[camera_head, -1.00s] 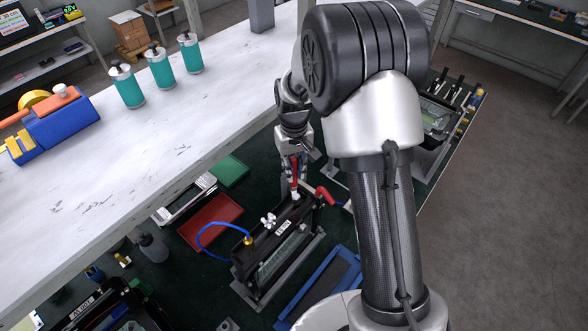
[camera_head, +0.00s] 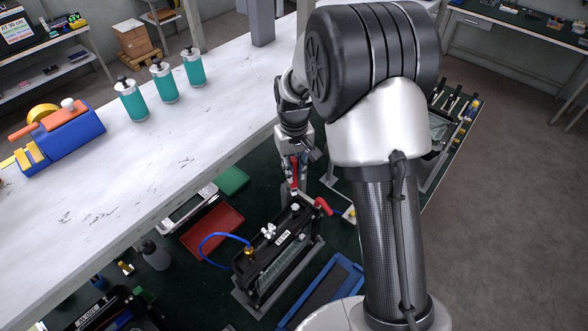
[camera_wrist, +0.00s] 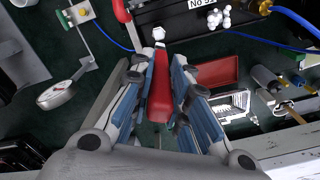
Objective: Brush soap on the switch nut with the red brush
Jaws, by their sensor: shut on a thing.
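My gripper (camera_head: 294,176) is shut on the red brush; its fingers (camera_wrist: 165,95) grip both sides of the red handle (camera_wrist: 160,90) in the wrist view. The brush's pale tip (camera_wrist: 159,35) points toward the black floodlight housing (camera_head: 275,255). In the head view the red brush (camera_head: 294,188) points down over the housing's far end. The tip is close to the housing; I cannot tell whether it touches. I cannot pick out the switch nut with certainty.
A red bent handle (camera_head: 323,205) is beside the housing's far end. A red tray (camera_head: 214,234) and a blue tray (camera_head: 333,285) flank the housing. A white shelf (camera_head: 150,175) overhangs the green bench at left, with several teal canisters (camera_head: 164,86) on it.

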